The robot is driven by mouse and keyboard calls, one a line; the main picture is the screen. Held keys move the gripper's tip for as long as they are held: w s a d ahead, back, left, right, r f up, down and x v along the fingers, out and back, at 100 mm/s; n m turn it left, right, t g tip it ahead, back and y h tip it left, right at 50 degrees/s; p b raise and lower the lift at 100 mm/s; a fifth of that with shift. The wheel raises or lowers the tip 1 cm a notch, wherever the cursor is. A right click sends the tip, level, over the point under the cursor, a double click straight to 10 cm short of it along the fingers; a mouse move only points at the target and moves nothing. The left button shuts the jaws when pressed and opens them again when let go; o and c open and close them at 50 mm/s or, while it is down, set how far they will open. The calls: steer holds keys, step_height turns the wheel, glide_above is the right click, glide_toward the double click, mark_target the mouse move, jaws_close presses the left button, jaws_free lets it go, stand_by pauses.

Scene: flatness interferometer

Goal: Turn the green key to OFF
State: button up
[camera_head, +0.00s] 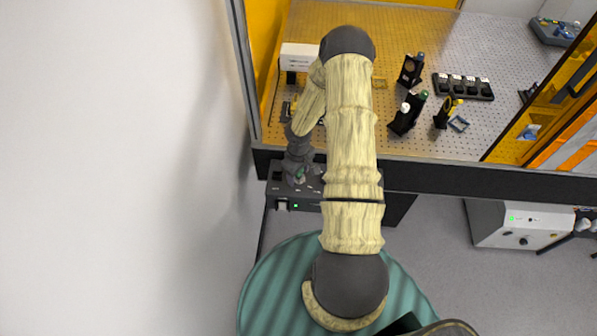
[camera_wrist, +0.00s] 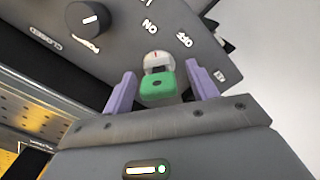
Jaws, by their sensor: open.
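The green key (camera_wrist: 158,88) sits in a round silver lock on a dark control panel (camera_wrist: 120,45) in the wrist view. A red mark shows on the lock's face, and white ON and OFF labels are printed beside it. My gripper (camera_wrist: 161,88) is open, with one purple finger on each side of the key and visible gaps between. In the head view the key shows only as a small green spot (camera_head: 300,174) under my gripper (camera_head: 299,172), largely hidden by it.
A black knob (camera_wrist: 88,19) stands on the panel left of the key. In the head view a perforated optical table (camera_head: 460,135) with several small mounts lies behind the panel. A white box (camera_head: 520,222) stands on the floor at right.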

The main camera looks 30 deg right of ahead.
steer(key=c, duration=1)
steer(key=shift+c, duration=0.2)
